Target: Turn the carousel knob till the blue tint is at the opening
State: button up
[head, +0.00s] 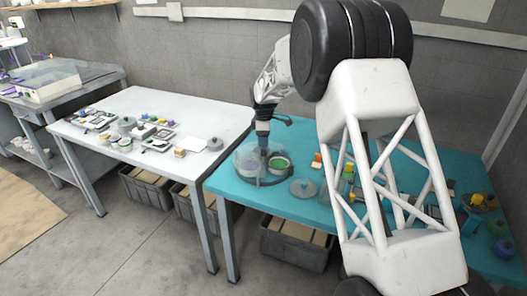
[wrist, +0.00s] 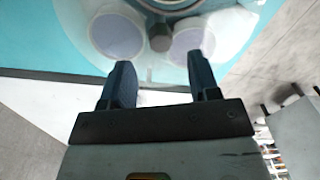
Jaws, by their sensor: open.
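The carousel (head: 262,180) stands on the teal table near its left end, under a clear cover. A green tint (head: 279,163) shows on its right side in the head view. In the wrist view, two pale greyish-lavender round tints (wrist: 117,37) and (wrist: 195,46) show through the cover. A dark grey knob-like post (wrist: 160,37) stands between them. My gripper (wrist: 161,68) is open, its two fingers apart with nothing between the tips; the post appears just beyond them. In the head view my gripper (head: 263,143) points down over the carousel. I cannot make out a blue tint.
A round grey lid (head: 304,188) lies right of the carousel on the teal table (head: 230,186). Coloured blocks (head: 348,170) stand farther right, partly behind my arm. A white table (head: 150,105) with small pots and trays adjoins on the left. Grey crates (head: 297,245) sit below.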

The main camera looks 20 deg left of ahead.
aim_at(264, 150)
jog(key=shift+s+f, duration=0.1)
jog(key=shift+f, duration=2.8)
jog(key=shift+c, duration=0.2)
jog(key=c, duration=0.9)
